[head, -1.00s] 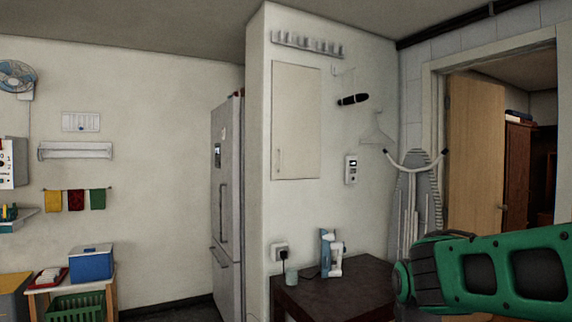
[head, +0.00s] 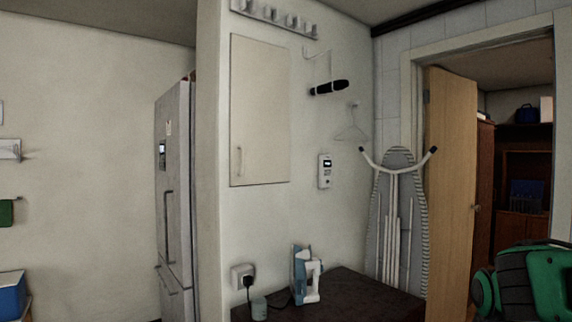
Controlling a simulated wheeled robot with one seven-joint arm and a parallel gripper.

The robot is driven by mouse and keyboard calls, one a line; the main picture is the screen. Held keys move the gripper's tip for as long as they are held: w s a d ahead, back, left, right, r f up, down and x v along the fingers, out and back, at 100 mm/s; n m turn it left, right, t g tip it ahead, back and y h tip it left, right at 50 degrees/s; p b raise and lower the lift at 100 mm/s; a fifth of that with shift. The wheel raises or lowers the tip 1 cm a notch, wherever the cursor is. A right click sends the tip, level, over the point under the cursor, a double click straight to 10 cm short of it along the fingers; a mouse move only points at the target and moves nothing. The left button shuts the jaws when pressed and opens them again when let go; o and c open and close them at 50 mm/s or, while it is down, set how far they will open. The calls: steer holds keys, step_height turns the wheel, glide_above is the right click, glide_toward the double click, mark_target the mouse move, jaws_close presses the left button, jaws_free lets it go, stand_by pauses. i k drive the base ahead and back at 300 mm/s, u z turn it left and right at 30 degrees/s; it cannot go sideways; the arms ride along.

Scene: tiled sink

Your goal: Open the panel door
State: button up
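The panel door (head: 260,110) is a flat, pale cream rectangle set in the white wall, left of the middle of the head view. It looks shut. A small vertical handle (head: 240,161) sits near its lower left corner. Part of my green and black arm shows at the lower right, well apart from the panel. My gripper is outside the view.
A dark table (head: 367,292) stands below the panel, with an iron (head: 305,275) and a small cup (head: 259,308). An ironing board (head: 397,225) leans right of it. A fridge (head: 175,200) stands left. A wooden door (head: 450,180) is open at right.

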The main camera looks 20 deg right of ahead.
mark_target(260, 84)
steer(key=u, duration=0.1)
steer(key=i, duration=1.4)
steer(key=u, duration=0.55)
